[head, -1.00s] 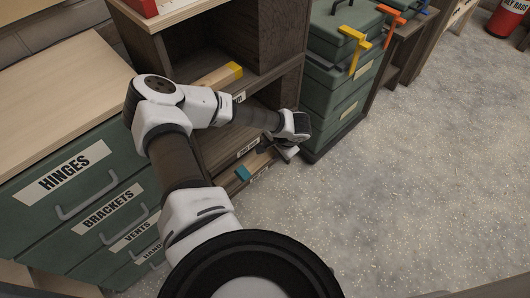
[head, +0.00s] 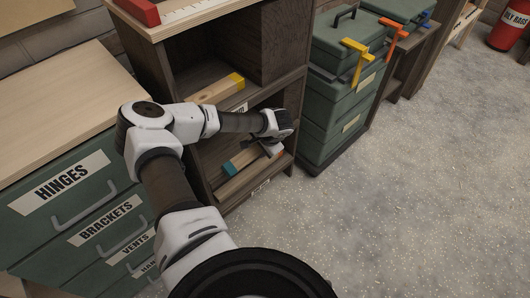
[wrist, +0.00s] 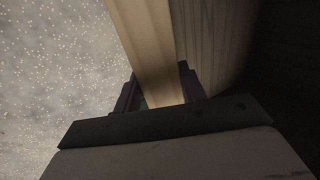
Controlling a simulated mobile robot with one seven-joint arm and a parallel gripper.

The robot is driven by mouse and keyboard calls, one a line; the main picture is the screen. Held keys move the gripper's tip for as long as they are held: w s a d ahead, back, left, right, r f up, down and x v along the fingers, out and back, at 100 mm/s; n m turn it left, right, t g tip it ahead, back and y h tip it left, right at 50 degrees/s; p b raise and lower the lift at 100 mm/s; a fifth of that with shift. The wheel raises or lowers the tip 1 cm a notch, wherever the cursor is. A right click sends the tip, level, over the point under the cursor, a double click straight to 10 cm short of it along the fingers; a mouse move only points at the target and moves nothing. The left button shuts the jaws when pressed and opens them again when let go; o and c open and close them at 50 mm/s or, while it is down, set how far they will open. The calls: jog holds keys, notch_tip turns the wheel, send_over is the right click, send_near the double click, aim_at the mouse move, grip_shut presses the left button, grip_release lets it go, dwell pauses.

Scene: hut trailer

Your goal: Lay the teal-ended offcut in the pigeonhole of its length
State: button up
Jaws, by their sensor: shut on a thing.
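The teal-ended offcut (head: 245,159) is a pale wooden bar with a teal left end, in front of the lower part of the shelf unit in the head view. My gripper (head: 270,149) is shut on it near its right end. In the wrist view the offcut (wrist: 148,45) runs up from between the jaws (wrist: 158,95). The shelf unit (head: 160,60) has stacked pigeonholes with small labels on their front edges. The label text is too small to read. My arm covers part of the openings.
A yellow-ended offcut (head: 218,88) lies in the pigeonhole above. Green drawers (head: 65,195) stand at left. Green toolboxes (head: 340,80) with yellow and orange clamps (head: 355,60) stand close at right. Speckled floor (head: 400,200) in front is clear.

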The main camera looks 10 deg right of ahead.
jog(key=w+a, duration=0.1)
jog(key=w+a+b, duration=0.1)
jog(key=w, duration=0.1)
jog(key=w+a+b, duration=0.1)
jog(key=w+a, duration=0.1)
jog(key=shift+w+f, duration=0.25)
jog(key=shift+f, duration=0.1)
jog(key=shift+w+a+f+b, duration=0.1)
jog(key=shift+w+f+b, duration=0.1)
jog(key=shift+b, duration=0.1)
jog(key=shift+f+b, duration=0.3)
jog(key=shift+f, duration=0.25)
jog(key=shift+s, duration=0.1)
jog(key=o, duration=1.3)
jog(key=shift+c, duration=0.2)
jog(key=shift+s, duration=0.15)
jog(key=v, duration=1.4)
jog(key=shift+w+p, duration=0.25)
jog(key=shift+p, duration=0.15)
